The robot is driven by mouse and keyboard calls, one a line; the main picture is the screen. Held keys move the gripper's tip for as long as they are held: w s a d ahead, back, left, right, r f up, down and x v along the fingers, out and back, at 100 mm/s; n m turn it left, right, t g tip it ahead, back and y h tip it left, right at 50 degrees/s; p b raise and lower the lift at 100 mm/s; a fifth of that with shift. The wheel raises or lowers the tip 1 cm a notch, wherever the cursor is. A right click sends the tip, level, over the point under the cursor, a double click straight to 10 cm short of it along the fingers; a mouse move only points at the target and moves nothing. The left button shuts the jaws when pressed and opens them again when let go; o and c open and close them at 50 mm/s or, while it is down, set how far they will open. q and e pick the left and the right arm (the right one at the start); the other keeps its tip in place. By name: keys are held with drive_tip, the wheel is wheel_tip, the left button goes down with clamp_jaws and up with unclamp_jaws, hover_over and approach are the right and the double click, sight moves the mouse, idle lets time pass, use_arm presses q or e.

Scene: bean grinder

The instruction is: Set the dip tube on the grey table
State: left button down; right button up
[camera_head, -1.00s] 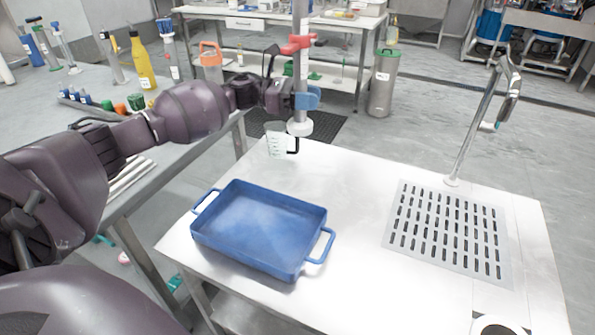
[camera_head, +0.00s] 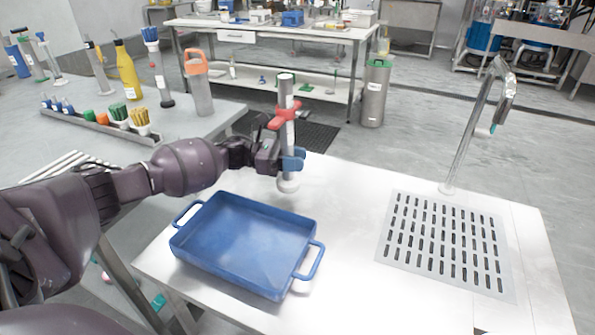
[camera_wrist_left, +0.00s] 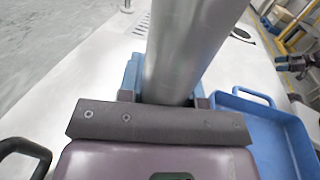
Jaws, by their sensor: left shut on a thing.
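My left gripper (camera_head: 290,160) is shut on the dip tube (camera_head: 287,130), an upright grey metal tube with a wider pale lower end. A red part (camera_head: 284,115) crosses the tube above the blue fingers. The tube is above the far left part of the pale metal table, behind the blue tray. I cannot tell whether its lower end touches the surface. In the left wrist view the tube (camera_wrist_left: 190,45) rises between the blue fingertips. The grey table (camera_head: 200,130) at the left holds bottles and brushes.
A blue tray (camera_head: 245,240) with handles stands on the pale metal table (camera_head: 345,215). A slotted drain (camera_head: 445,240) and a tall tap (camera_head: 470,130) are at its right. An orange-topped bottle (camera_head: 200,85), a yellow bottle (camera_head: 128,75) and a brush rack (camera_head: 100,125) stand on the grey table.

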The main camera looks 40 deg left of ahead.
sight(296, 179)
use_arm(q)
drive_tip(key=shift+f+b, duration=0.35)
drive_tip(key=shift+f, duration=1.5)
drive_tip(key=c, duration=1.2)
unclamp_jaws()
drive_tip(key=o, duration=0.4)
